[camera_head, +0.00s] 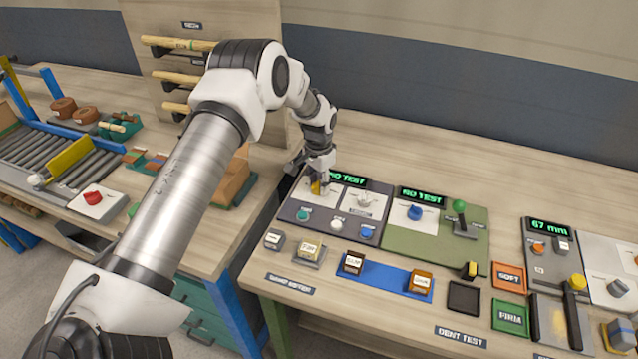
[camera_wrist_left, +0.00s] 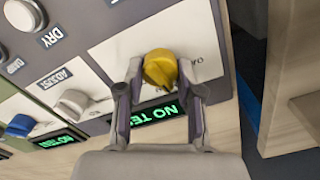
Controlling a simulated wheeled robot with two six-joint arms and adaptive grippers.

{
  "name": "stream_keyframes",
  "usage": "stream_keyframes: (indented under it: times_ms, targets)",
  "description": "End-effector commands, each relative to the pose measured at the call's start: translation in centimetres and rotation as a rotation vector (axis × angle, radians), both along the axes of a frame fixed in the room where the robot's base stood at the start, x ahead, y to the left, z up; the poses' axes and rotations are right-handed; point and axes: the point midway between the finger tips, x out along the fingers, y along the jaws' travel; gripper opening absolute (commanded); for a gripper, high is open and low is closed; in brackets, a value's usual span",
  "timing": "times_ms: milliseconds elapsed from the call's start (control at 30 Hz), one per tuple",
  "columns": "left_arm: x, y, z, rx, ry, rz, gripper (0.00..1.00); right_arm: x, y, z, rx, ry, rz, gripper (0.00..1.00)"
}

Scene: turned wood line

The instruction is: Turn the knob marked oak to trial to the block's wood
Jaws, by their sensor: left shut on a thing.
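The yellow knob (camera_wrist_left: 160,69) sits on a white plate of the dark panel, under a display reading NO TEST (camera_head: 347,178). My left gripper (camera_wrist_left: 160,92) is shut on this knob, with one finger on each side. In the head view the gripper (camera_head: 317,182) covers most of the knob, and its marking cannot be read. A light wooden block (camera_head: 308,250) stands on a small plate in front of the panel. Darker blocks (camera_head: 353,263) and (camera_head: 420,283) stand on a blue strip to the right; their small labels are hard to read. My right gripper is out of view.
A grey ADJUST knob (camera_wrist_left: 73,104) sits beside the yellow one, and a DRY button (camera_wrist_left: 24,14) is close by. The table behind the panels is clear.

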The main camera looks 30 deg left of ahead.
Motion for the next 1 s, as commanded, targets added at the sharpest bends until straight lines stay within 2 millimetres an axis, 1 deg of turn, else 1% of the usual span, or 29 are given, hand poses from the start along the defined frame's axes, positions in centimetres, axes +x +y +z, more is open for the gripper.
stream_keyframes:
  times_ms: [200,400,867,900,967,1000]
  targets:
    - [0.18,0.1,0.22,0.001,-0.005,0.121,0.02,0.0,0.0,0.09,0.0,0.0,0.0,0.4]
    - [0.19,0.12,0.22,0.001,-0.006,0.18,0.02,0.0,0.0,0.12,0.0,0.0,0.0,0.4]
    - [0.22,0.12,0.23,0.001,-0.006,0.196,0.02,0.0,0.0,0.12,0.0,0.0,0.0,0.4]
    - [0.23,0.12,0.23,0.001,-0.007,0.196,0.4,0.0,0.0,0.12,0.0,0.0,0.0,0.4]
    - [0.21,0.12,0.22,0.001,-0.006,0.196,0.61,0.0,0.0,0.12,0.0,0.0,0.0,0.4]
    - [0.19,0.11,0.2,0.001,-0.006,0.196,0.61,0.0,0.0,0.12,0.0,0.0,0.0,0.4]
